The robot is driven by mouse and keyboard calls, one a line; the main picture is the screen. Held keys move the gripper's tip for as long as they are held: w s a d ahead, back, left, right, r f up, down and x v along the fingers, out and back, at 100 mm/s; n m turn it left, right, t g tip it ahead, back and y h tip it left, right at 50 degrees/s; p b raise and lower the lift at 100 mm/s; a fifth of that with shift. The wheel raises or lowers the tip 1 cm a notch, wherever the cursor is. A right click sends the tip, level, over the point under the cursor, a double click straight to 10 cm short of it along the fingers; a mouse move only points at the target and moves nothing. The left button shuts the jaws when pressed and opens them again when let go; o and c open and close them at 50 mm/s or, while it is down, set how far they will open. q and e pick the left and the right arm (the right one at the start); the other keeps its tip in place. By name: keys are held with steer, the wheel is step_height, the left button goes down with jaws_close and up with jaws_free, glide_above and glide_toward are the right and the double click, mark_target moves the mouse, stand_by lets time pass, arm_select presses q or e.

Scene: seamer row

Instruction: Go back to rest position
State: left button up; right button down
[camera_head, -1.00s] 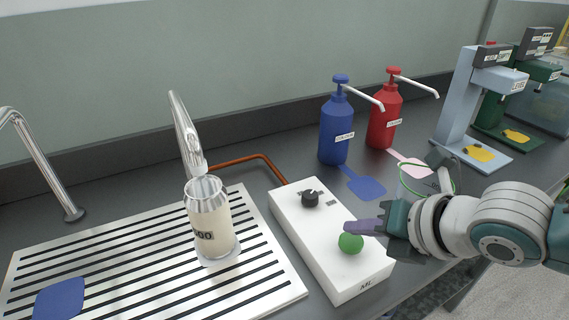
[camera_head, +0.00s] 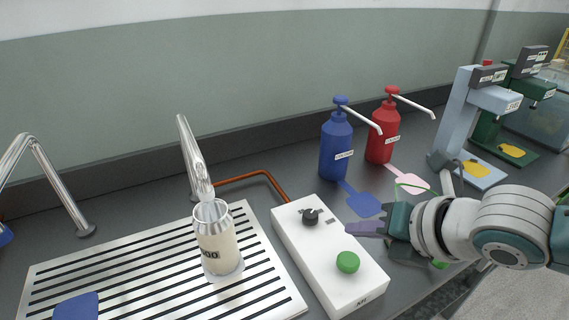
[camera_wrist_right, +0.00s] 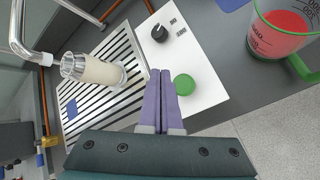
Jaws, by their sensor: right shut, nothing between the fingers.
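My right gripper (camera_head: 352,229) is shut and empty. In the head view it hovers over the right side of the white control box (camera_head: 327,279), between its black knob (camera_head: 311,217) and green button (camera_head: 347,262). In the right wrist view its purple fingers (camera_wrist_right: 163,76) lie together, beside the green button (camera_wrist_right: 184,85). I cannot tell whether they touch the box. At the left edge of the head view a small blue piece shows; I cannot tell if it is my left gripper.
Blue (camera_head: 336,147) and red (camera_head: 383,134) pump bottles stand behind. A measuring jug (camera_wrist_right: 285,32) with red liquid shows in the right wrist view. Presses (camera_head: 459,117) stand at the right.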

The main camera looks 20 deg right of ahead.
stand_by(0.5)
steer(key=shift+s+a+m, duration=0.25)
steer(key=shift+a+m, duration=0.05)
steer(key=shift+a, duration=0.05)
steer(key=s+a+r+m+g, duration=0.2)
steer(key=s+a+m, duration=0.6)
steer(key=m, duration=0.4)
steer(key=s+d+r+m+g+h, duration=0.1)
steer(key=s+r+m+g, duration=0.1)
steer(key=s+m, duration=0.45)
steer(key=s+d+r+m+g, duration=0.1)
steer(key=s+d+r+m, duration=0.15)
steer(key=s+m, duration=0.4)
step_height(320, 180, up, 38)
steer(key=w+m+p, duration=0.1)
steer(key=p, duration=3.7)
steer(key=shift+w+a+r, duration=0.15)
steer(key=shift+w+a, duration=0.25)
steer(key=shift+a, duration=0.05)
